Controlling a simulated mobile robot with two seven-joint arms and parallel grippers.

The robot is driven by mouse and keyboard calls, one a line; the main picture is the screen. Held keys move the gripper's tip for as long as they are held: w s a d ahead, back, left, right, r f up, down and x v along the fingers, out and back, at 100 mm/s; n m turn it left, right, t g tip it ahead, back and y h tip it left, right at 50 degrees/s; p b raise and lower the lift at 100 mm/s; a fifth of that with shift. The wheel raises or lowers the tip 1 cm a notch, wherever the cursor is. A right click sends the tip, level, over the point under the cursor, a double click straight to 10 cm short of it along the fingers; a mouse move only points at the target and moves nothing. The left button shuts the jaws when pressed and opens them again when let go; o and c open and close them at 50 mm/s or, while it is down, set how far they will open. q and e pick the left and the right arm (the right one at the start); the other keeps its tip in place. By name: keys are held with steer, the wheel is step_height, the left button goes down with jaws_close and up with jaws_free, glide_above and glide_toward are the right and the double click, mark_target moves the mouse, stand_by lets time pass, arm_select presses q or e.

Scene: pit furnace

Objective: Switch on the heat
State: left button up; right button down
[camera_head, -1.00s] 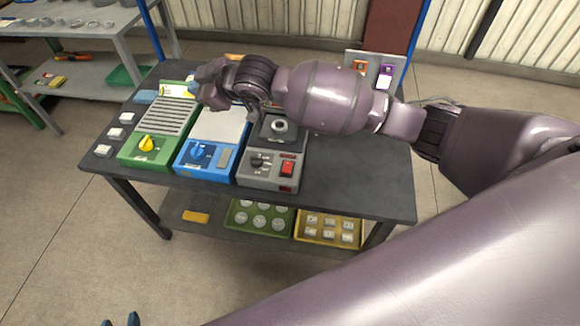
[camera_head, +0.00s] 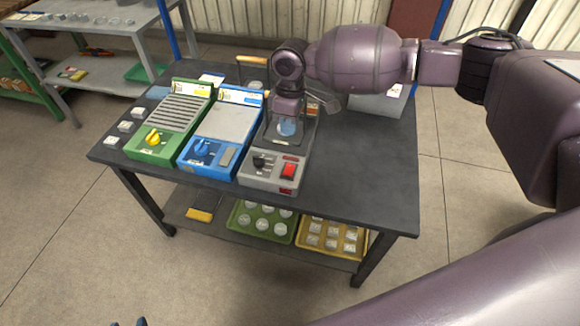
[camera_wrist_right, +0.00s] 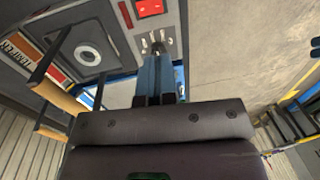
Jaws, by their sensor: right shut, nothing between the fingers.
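The grey furnace (camera_head: 262,181) stands on the dark table, with a black knob (camera_head: 262,161) and a red switch (camera_head: 289,170) on its front panel. The red switch also shows at the top of the wrist view (camera_wrist_right: 149,8), the knob just beyond my fingertips (camera_wrist_right: 157,46), and the round pit to the left (camera_wrist_right: 88,55). My right gripper (camera_head: 287,128) is shut and empty, pointing down over the furnace top behind the panel and hiding the pit in the head view. Whether it touches anything I cannot tell. My left gripper (camera_head: 129,322) shows only two separated blue tips at the bottom edge.
Left of the furnace stand a blue unit (camera_head: 223,135) with a blue knob and a green unit (camera_head: 170,125) with a yellow knob. Small white blocks (camera_head: 125,126) lie at the table's left. The tabletop (camera_head: 362,165) right of the furnace is clear. Trays stand on the shelf below.

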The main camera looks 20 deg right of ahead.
mark_target(288, 173)
stand_by(0.4)
steer(key=f, duration=0.4)
steer(key=s+f+b, duration=0.1)
steer(key=f, duration=0.7)
steer(key=shift+s+a+f+b, duration=0.15)
steer(key=shift+a+f+b, duration=0.05)
steer(key=shift+a+b, duration=0.15)
steer(key=shift+a+f, duration=0.1)
steer(key=shift+f, duration=0.6)
steer(key=shift+s, duration=0.1)
steer(key=shift+f, duration=0.1)
steer(key=shift+s+f, duration=0.1)
steer(key=shift+f, duration=0.1)
steer(key=shift+r, duration=0.1)
